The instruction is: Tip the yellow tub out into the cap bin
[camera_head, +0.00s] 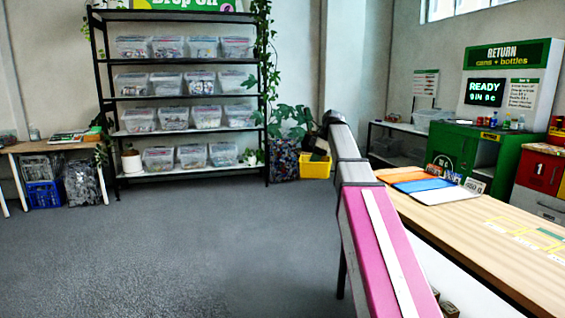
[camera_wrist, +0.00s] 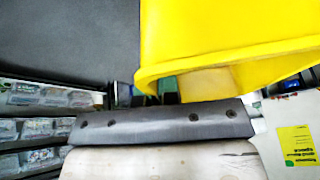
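The yellow tub (camera_head: 316,168) shows just left of my arm in the head view, hanging by its rim below my gripper (camera_head: 320,148). In the wrist view the yellow tub (camera_wrist: 235,40) fills the upper right, close up, with its rim by my gripper's dark and green fingertips (camera_wrist: 165,90). The fingers look shut on the rim, partly hidden behind the tub and the gripper body. The wrist picture looks upside down, so the tub appears about upright. Its contents do not show. I cannot pick out the cap bin for certain.
A black shelf (camera_head: 188,131) with rows of clear bins stands at the back. A desk (camera_head: 50,146) with crates is at left. A wooden counter (camera_head: 500,235) with coloured boards and a green return machine (camera_head: 455,150) are at right. The grey floor (camera_head: 180,250) is clear.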

